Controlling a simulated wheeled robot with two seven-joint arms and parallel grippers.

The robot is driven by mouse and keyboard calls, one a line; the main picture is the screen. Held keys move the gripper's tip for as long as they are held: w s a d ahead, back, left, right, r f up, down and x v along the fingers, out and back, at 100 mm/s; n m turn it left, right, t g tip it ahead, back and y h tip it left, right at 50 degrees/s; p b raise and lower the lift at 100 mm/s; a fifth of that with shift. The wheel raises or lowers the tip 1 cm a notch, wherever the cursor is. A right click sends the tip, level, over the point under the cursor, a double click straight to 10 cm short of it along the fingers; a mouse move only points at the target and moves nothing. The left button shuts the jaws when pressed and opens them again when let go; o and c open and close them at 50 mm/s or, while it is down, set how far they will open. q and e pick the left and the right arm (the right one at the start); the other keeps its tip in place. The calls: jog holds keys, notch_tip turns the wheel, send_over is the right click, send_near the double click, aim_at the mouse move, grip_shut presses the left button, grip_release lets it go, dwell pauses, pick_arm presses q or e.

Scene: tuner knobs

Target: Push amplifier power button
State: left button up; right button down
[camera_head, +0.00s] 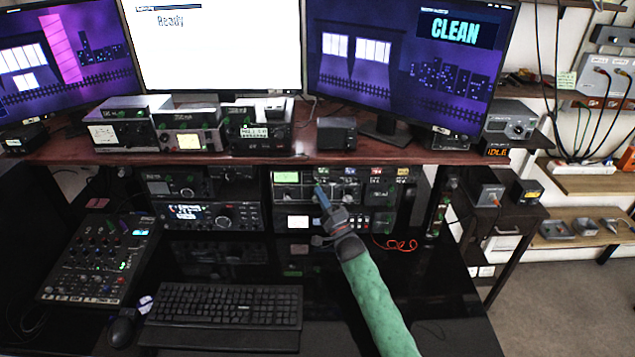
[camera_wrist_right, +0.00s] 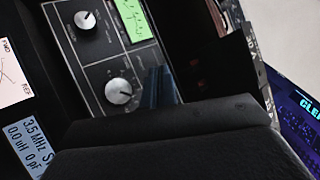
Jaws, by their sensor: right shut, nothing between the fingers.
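A dark rack unit (camera_head: 346,188) with a lit green meter (camera_head: 287,178) sits under the desk shelf. My left gripper is not in view.
A wooden shelf edge (camera_head: 210,158) runs above the gripper. Other rack units (camera_head: 215,214) stand to the left, and a unit with a white screen (camera_head: 298,221) is below. A keyboard (camera_head: 222,305) and mixer (camera_head: 98,258) lie on the desk.

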jog(key=s+p, duration=0.2)
jog(key=s, duration=0.2)
jog(key=shift+s, duration=0.35)
dwell(0.3)
